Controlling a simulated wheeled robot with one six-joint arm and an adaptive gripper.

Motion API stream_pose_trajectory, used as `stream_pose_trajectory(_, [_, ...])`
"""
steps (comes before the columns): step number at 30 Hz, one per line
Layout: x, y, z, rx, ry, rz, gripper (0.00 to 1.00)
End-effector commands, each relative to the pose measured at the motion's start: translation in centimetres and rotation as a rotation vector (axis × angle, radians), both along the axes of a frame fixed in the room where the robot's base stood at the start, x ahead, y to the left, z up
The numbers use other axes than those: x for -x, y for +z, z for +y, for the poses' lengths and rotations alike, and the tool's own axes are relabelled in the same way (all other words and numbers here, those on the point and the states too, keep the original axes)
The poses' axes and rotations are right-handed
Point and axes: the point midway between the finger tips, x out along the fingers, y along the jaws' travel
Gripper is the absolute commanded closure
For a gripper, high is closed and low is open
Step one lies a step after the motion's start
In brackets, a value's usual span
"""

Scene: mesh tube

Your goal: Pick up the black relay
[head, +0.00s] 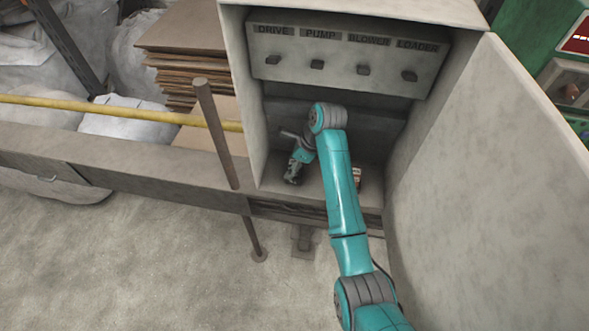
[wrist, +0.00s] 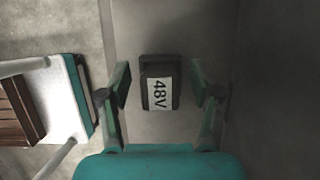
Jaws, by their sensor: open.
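The black relay (wrist: 145,69) is a small dark block with a white label reading 48V. My gripper (wrist: 160,78) is open, with one finger on each side of the relay and a visible gap on both sides. I cannot tell how far the fingertips are above it. In the head view my gripper (head: 292,176) points down inside the grey cabinet (head: 240,100), near its lower left. The relay cannot be made out there.
A panel (head: 340,62) labelled DRIVE, PUMP, BLOWER and LOADER, with knobs, hangs above. The open door (head: 490,150) stands at the right. A small light-and-brown object (head: 357,178) sits partly behind my arm. A brown post (head: 216,135) stands left of the cabinet.

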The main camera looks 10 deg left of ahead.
Motion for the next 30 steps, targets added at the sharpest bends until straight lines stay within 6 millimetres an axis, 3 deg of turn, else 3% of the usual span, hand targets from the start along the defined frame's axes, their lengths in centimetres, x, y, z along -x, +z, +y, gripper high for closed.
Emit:
stream_pose_trajectory(11, [-0.01,-1.08,0.40,0.000,0.000,0.000,0.35])
stream_pose_trajectory(19, [0.00,-1.08,0.38,0.000,0.000,0.000,1.00])
stream_pose_trajectory(30, [-0.02,-0.78,0.39,0.000,0.000,-0.001,1.00])
